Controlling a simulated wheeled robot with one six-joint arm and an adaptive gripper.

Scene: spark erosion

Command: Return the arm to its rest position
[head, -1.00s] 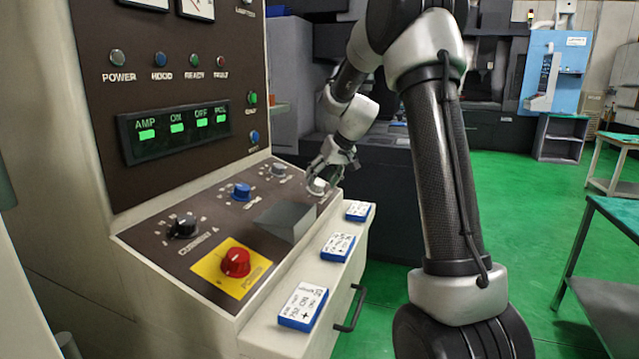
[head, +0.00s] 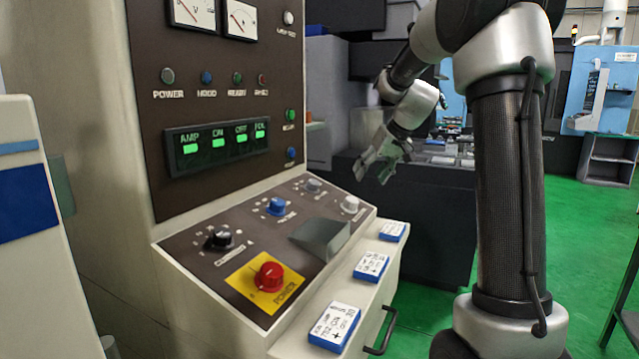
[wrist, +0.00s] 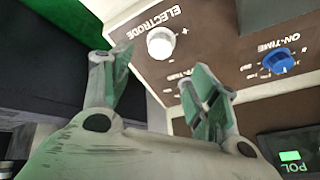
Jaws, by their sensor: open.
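My gripper (head: 376,165) is open and empty in the head view. It hangs in the air above and behind the far right corner of the sloped control panel (head: 190,262), apart from the white knob (head: 351,204). My arm reaches up and over from the right side of the picture. In the wrist view the two fingers of my gripper (wrist: 155,90) stand apart with nothing between them. The white electrode knob (wrist: 161,44) shows beyond the fingertips, and the blue on-time knob (wrist: 279,62) shows to the right.
A red power knob (head: 268,277) on a yellow plate, a black knob (head: 219,239) and a grey wedge-shaped cover (head: 322,236) are on the panel. Several labelled blue-and-white blocks (head: 334,326) lie on the front ledge above a black handle (head: 382,330). Green floor (head: 590,225) is open at right.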

